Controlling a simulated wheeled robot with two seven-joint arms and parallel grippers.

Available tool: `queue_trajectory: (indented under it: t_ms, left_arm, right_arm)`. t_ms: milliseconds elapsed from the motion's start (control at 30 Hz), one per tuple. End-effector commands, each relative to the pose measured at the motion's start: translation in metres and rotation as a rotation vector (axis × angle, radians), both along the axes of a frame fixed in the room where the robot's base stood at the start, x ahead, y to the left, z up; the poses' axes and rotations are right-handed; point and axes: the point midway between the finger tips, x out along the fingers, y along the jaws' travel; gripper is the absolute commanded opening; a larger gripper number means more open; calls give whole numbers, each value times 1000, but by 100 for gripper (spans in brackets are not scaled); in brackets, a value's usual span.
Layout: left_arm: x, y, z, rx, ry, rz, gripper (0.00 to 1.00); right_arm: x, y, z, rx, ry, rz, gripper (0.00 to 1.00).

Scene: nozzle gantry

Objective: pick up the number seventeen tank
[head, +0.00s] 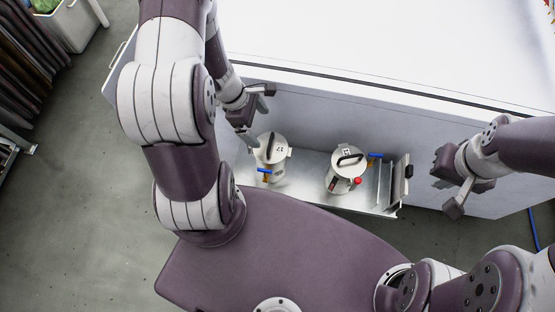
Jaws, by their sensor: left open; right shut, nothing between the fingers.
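Two white tanks with black top handles stand upright side by side on a low tray-like shelf (308,168). The left tank (271,150) has a blue-handled valve on its near side, and its small lid label appears to read 17. The right tank (344,172) has a blue valve handle at its right and a red knob; its label is too small to read surely. My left gripper (257,114) is open and empty, just beyond and left of the left tank, with one finger near its lid; contact cannot be told. My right gripper (449,186) is shut and empty, well right of the shelf.
A long white-topped counter (400,45) stands behind the shelf, its front panel close to both tanks. An upright metal bracket (399,180) closes the shelf's right end. A planter (68,22) stands at the far left. Grey floor at the left is clear.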

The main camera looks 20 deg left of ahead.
Motion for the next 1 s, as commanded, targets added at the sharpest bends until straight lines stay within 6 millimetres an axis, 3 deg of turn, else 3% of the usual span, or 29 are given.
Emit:
queue_trajectory:
  t_ms: [33,100,267,500,800,867,1000]
  left_arm:
    - [1,-5,-16,-2,2,-4,100]
    - [2,-11,-30,-2,3,-3,100]
    - [4,-18,-47,0,0,-5,100]
    - [6,-33,-86,0,0,-8,100]
    - [7,-37,-94,0,-1,-6,100]
    - [7,-36,-93,0,-2,-7,84]
    - [7,-36,-93,0,-2,-7,38]
  right_arm:
    - [0,0,-8,0,0,0,0]
    - [0,0,-12,0,0,0,0]
    - [0,0,-15,0,0,0,0]
    - [0,0,-23,0,0,0,0]
    - [0,0,-23,0,0,0,0]
    - [0,0,-23,0,0,0,0]
    - [0,0,-23,0,0,0,0]
